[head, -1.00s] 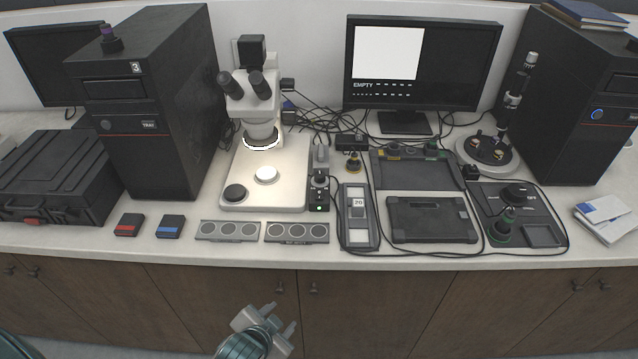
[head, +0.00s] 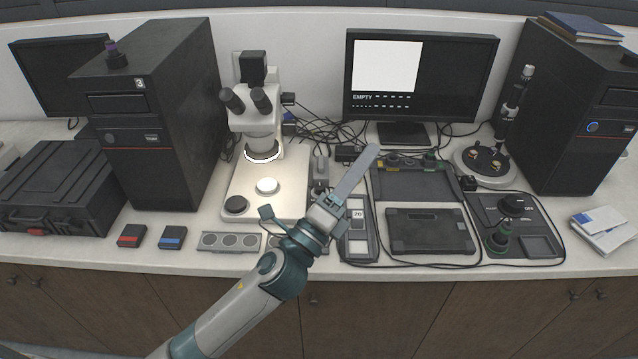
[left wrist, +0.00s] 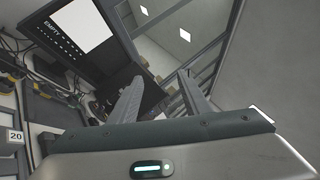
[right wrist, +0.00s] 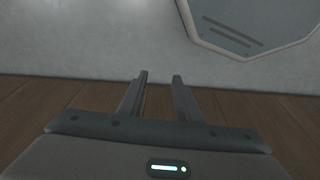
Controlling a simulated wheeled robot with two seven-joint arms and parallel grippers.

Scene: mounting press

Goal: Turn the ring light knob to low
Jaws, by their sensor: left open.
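The small black control box (head: 320,186) stands right of the microscope base. Its lower part is hidden behind my left gripper, and I cannot make out the knob's setting. My left gripper (head: 372,152) is raised in front of the box, fingers pointing up and right. In the left wrist view its fingers (left wrist: 160,88) are apart and empty. My right gripper (right wrist: 160,78) shows only in the right wrist view, open and empty, above a wooden floor.
A slide holder marked 20 (head: 357,245) and a black tray (head: 440,187) lie right of the gripper. Grey three-hole plates (head: 230,241) lie along the front edge, one partly covered by my arm. Loose cables (head: 325,135) run behind. A monitor (head: 470,80) stands at the back.

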